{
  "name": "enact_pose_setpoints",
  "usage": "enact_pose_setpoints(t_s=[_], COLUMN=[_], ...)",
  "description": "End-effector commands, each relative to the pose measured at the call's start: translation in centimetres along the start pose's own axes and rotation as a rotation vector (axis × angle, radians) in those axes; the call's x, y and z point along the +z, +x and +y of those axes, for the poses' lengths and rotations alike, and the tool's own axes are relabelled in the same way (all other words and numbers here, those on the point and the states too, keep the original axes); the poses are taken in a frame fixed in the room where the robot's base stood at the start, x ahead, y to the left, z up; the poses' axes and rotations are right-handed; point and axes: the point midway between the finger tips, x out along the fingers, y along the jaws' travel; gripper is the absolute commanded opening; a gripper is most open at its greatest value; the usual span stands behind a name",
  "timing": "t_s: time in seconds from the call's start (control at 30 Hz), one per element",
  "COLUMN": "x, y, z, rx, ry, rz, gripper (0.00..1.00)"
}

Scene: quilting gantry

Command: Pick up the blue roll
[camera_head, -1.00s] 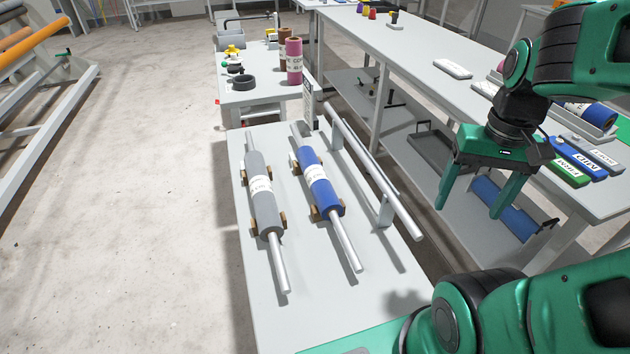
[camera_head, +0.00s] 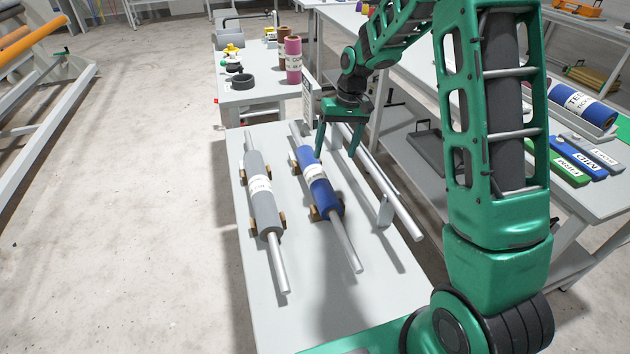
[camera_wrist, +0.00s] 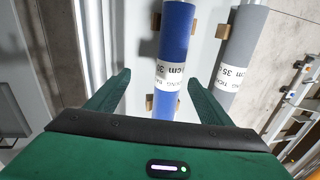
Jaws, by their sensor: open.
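The blue roll (camera_head: 325,198) has a white label and a metal rod through it. It lies on brown cradle blocks on the white table (camera_head: 315,300), to the right of a grey roll (camera_head: 262,205). My gripper (camera_head: 337,152) is open and empty, pointing down above the far end of the blue roll and slightly to its right. In the wrist view the blue roll (camera_wrist: 175,35) lies beyond my gripper (camera_wrist: 158,88), between the lines of its two fingers. I see no contact between the fingers and the roll.
A raised metal rail (camera_head: 384,180) runs along the table's right side, close to my gripper. The grey roll also shows in the wrist view (camera_wrist: 240,60). A pink roll (camera_head: 293,62) stands on the far table. The near part of the white table is clear.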

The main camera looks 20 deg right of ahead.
Motion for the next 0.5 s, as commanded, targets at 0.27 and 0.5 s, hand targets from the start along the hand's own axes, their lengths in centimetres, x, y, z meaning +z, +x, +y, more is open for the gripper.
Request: enact_pose_setpoints(t_s=[0.27,0.5], x=[-2.0,-1.9], y=[3.3,6.8], z=[-1.9,-2.0], rx=[-0.025,-0.025], ry=[-0.040,-0.039], rz=[-0.011,-0.012], gripper=[0.74,0.74])
